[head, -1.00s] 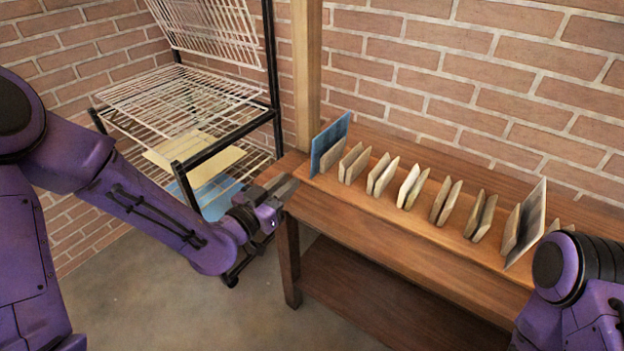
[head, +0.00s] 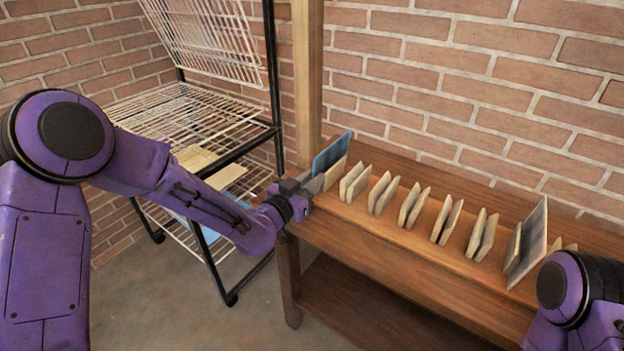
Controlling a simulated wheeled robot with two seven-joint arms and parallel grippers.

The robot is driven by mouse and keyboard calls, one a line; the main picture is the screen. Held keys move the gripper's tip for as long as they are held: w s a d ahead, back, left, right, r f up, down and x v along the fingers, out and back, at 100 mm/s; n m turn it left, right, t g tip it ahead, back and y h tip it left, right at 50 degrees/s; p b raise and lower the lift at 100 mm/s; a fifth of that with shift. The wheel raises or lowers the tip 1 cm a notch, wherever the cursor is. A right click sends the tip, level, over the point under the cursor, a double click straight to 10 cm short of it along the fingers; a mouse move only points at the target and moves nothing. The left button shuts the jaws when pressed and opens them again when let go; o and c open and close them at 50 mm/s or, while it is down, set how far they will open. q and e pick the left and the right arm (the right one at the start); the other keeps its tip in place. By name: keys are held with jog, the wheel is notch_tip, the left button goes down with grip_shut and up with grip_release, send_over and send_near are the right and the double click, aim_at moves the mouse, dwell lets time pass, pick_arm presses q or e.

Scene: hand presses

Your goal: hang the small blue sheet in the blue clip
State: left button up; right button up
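A small blue sheet (head: 331,152) stands upright at the left end of the wooden bench, against the leftmost pale clip plate (head: 336,173). I cannot tell how firmly it is held, and no clip is clearly blue. My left gripper (head: 317,183) is at the bench's left end, its grey fingers just left of and in front of that plate. Whether the fingers touch the sheet or plate, and how far apart they are, is too small to tell. My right gripper is out of view; only part of that arm shows at lower right.
Several pale clips stand in a row along the bench (head: 395,235). A grey sheet (head: 534,238) stands near the right end. The wire rack (head: 190,110) at left holds a cream sheet (head: 195,158) and a partly hidden blue sheet (head: 232,175). A wooden post (head: 308,75) rises behind.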

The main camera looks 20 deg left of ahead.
pick_arm(q)
grip_shut()
notch_tip(320, 180, up, 7)
jog(key=p, duration=0.6)
jog(key=shift+r, duration=0.2)
jog(key=v, duration=0.7)
jog(key=shift+r, duration=0.1)
